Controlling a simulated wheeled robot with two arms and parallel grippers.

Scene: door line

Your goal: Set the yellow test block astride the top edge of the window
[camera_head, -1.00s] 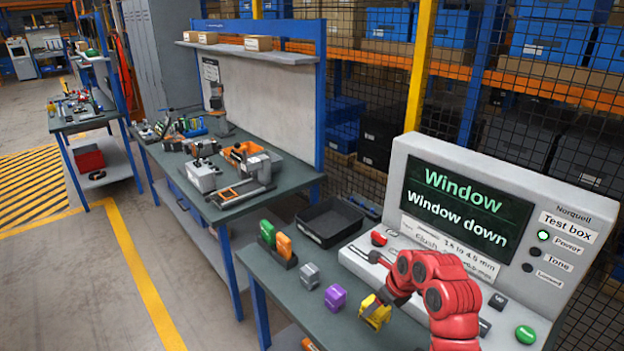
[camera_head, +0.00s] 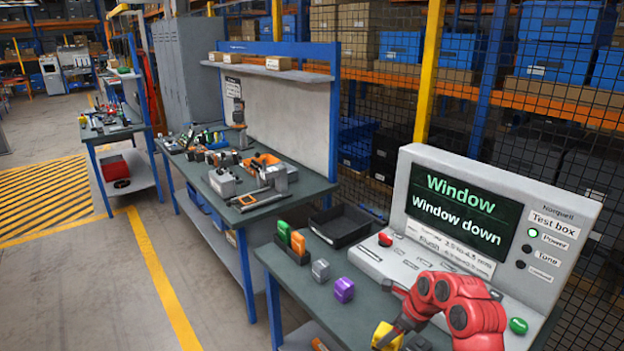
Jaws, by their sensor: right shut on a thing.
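The yellow test block (camera_head: 383,338) is at the bottom of the head view, near the front edge of the bench. My right gripper (camera_head: 391,332) is shut on it, with the red arm coming in from the lower right. The dark fingers hide part of the block. I cannot tell how high it is above the bench. My left gripper is not in view. The door window and its top edge are not in view. The test box (camera_head: 575,215) screen reads "Window" and "Window down", and its power lamp is lit green.
On the bench (camera_head: 320,305) lie a purple block (camera_head: 344,290) and a grey block (camera_head: 320,270). A holder with green and orange pieces (camera_head: 298,243) and an empty black tray (camera_head: 341,224) stand behind them. A second workbench (camera_head: 190,170) with tools stands farther left. The floor at left is clear.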

